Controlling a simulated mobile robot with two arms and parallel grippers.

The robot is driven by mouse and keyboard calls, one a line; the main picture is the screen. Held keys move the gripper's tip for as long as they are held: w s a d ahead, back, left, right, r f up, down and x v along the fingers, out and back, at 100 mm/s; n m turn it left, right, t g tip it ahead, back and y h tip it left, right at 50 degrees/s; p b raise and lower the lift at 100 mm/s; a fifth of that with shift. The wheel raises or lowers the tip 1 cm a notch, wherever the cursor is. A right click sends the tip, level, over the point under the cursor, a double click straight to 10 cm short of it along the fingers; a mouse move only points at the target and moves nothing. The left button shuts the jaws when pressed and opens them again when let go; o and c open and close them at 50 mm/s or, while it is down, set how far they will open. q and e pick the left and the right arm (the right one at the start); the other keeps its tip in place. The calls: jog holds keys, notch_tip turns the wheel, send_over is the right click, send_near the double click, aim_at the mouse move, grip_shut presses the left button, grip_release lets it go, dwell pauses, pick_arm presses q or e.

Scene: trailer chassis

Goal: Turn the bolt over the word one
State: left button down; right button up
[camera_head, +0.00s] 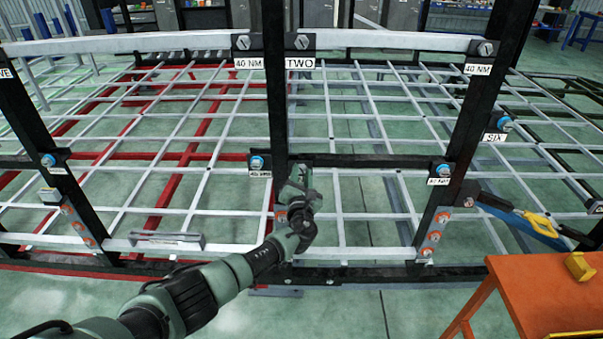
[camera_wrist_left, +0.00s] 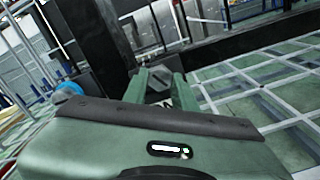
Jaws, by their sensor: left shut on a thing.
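My left gripper (camera_head: 298,173) is at the lower bracket on the middle black post (camera_head: 277,100), with its arm coming in from the lower left. In the left wrist view my left gripper (camera_wrist_left: 160,82) has its two green fingers closed around a grey bolt head (camera_wrist_left: 160,77) beside the dark post. In the head view the gripper hides this bolt. No label reading "one" can be read in either view; the gripper covers the spot below the bolt. My right gripper is not in view.
A blue-ringed bolt (camera_head: 257,162) sits just left of the post, over a partly readable label. Higher up are bolts above a "TWO" label (camera_head: 300,63) and a "40 NM" label (camera_head: 249,64). An orange table (camera_head: 550,290) stands at the lower right.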

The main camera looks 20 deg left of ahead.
pick_arm(q)
jog(key=shift+s+d+f, duration=0.1)
jog(key=shift+d+f, duration=0.05)
jog(key=shift+f, duration=0.25)
jog(key=c, duration=1.1)
grip_release()
jog(key=shift+r, duration=0.1)
jog(key=shift+s+r, duration=0.1)
jog(key=shift+r, duration=0.15)
jog(key=shift+s, duration=0.2)
jog(key=v, duration=0.7)
jog(key=shift+s+d, duration=0.15)
jog(key=shift+s, duration=0.1)
